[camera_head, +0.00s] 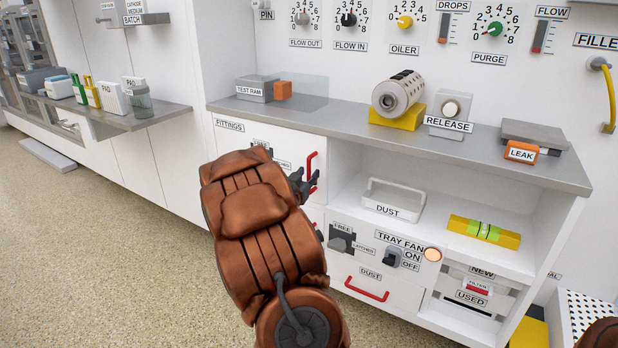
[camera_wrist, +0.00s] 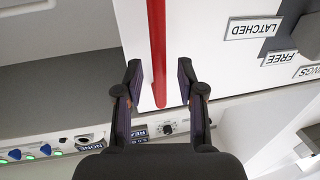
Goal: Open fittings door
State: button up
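The fittings door (camera_head: 285,145) is a white panel under the counter, below the FITTINGS label, and looks shut. Its upright red handle (camera_head: 312,172) is on its right side; it also shows in the wrist view (camera_wrist: 157,45). My gripper (camera_head: 303,186) is at the handle. In the wrist view my gripper (camera_wrist: 160,75) is open, with the red bar between its fingers and a gap on both sides. LATCHED and FREE labels sit by a grey latch plate (camera_wrist: 285,38) on the door; its knob is mostly cut off. My arm hides much of the door.
Right of the door is an open shelf with a white DUST tray (camera_head: 393,200) and a yellow level (camera_head: 484,232). Below are a tray fan switch (camera_head: 393,257) and a red dust drawer handle (camera_head: 366,290). The counter edge (camera_head: 400,148) overhangs the door.

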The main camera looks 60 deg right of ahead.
jog(key=shift+w+d, duration=0.15)
jog(key=shift+d, duration=0.55)
grip_shut()
dwell(0.3)
